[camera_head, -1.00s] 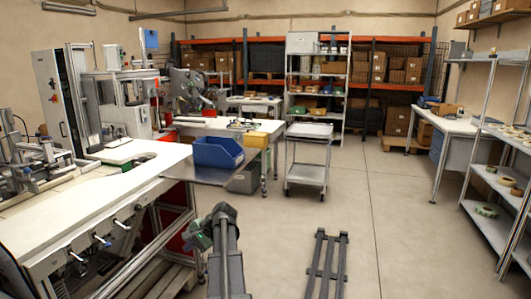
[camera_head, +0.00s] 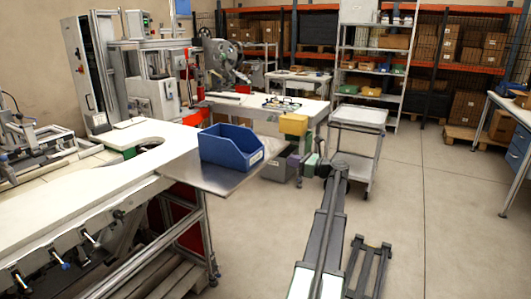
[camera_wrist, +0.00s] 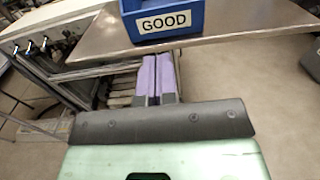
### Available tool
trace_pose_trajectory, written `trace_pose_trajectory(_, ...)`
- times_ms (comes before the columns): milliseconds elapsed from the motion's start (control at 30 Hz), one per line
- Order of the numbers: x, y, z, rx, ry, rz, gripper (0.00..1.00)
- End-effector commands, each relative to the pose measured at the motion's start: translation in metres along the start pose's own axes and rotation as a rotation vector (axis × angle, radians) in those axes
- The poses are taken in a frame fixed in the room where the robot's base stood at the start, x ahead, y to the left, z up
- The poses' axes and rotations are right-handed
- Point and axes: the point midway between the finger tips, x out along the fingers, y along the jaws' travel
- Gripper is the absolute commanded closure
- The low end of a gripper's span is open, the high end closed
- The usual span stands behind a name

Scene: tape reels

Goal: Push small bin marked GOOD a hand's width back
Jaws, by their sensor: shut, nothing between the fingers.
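The small blue bin marked GOOD (camera_head: 230,150) sits upright on a metal shelf (camera_head: 222,181) at the right end of the white workbench. In the wrist view, the bin (camera_wrist: 163,24) is at the top, its GOOD label facing the camera and its upper part cut off. My gripper (camera_wrist: 158,58) is shut and empty, its two purple fingers together. They point toward the shelf's near edge and show below it in the picture, apart from the bin.
The white workbench (camera_head: 95,200) fills the left. A yellow bin (camera_head: 293,124) stands behind my gripper near a second table (camera_head: 255,108). A grey cart (camera_head: 358,118) stands to the right. The floor at right is open.

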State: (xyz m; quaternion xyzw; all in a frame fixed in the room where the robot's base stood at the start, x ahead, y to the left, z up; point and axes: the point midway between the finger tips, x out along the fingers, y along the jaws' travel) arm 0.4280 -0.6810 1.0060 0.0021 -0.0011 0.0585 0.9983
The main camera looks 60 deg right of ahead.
Motion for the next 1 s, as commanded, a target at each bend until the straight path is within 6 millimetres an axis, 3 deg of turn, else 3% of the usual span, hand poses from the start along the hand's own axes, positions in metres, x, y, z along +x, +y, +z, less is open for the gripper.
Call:
trace_pose_trajectory(133, 0.006, 0.0, 0.0, -0.002, 0.001, 0.002, 1.0)
trace_pose_trajectory(267, 0.025, -0.001, 0.0, -0.003, 0.002, 0.002, 1.0)
trace_pose_trajectory(733, 0.122, -0.001, -0.001, -0.005, 0.002, 0.002, 1.0)
trace_pose_trajectory(1000, 0.14, 0.0, -0.001, -0.006, 0.002, 0.0, 1.0)
